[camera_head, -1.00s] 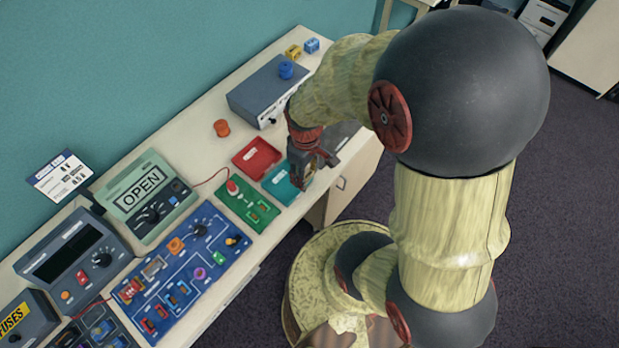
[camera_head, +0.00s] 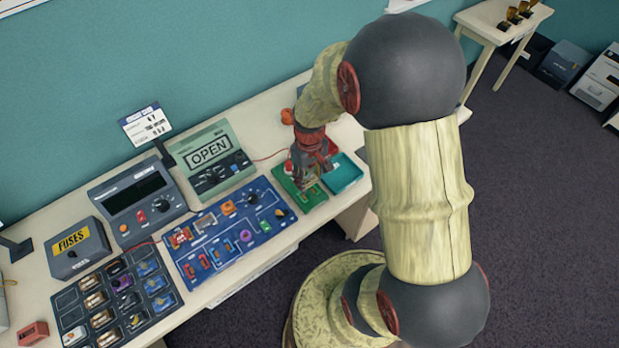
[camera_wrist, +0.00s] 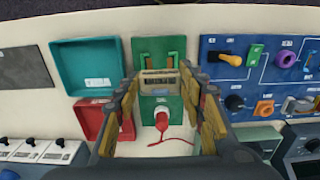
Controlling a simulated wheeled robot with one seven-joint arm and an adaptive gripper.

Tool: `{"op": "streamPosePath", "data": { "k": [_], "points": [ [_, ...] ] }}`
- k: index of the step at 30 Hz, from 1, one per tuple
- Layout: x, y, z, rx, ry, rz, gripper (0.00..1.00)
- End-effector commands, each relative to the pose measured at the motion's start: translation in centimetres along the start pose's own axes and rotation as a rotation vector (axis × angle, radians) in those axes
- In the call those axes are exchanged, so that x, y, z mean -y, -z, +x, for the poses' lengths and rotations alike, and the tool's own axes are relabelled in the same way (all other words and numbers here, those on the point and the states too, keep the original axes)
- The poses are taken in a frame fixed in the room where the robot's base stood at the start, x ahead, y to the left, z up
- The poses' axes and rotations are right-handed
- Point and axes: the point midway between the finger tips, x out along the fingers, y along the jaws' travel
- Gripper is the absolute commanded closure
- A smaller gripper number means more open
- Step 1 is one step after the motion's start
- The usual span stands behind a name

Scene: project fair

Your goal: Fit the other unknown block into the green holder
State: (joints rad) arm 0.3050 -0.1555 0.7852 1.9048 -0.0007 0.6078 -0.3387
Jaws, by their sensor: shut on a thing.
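The green holder (camera_head: 309,198) is a flat green board on the table. In the wrist view, the green holder (camera_wrist: 142,48) has a slotted part at its top and a red bulb-like knob (camera_wrist: 162,119) lower down. My gripper (camera_head: 308,180) is over this board, pointing down. In the wrist view, its two fingers are closed on a small greyish-beige block (camera_wrist: 160,84), which lies across the middle of the board in the picture. I cannot tell whether the block touches the holder. In the head view, the gripper hides the block and part of the board.
A teal tray (camera_head: 343,173) and a red tray (camera_wrist: 88,119) are beside the green board. A blue circuit panel (camera_head: 232,236) lies on its other side. Behind stand a green OPEN meter (camera_head: 213,157) and a display unit (camera_head: 134,201). A thin red wire runs from the board.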

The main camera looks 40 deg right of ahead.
Motion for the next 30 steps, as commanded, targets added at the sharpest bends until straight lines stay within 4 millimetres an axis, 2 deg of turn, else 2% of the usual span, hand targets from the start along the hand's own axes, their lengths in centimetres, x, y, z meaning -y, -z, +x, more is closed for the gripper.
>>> {"op": "streamPosePath", "data": {
  "k": [3, 16, 30],
  "points": [
    [0.0, 0.0, 1.4, 0.000, 0.000, 0.000, 0.85],
    [0.0, 0.0, 5.0, 0.001, 0.000, -0.001, 0.85],
    [0.0, 0.0, 5.6, -0.001, 0.000, -0.001, 0.85]
  ]
}}
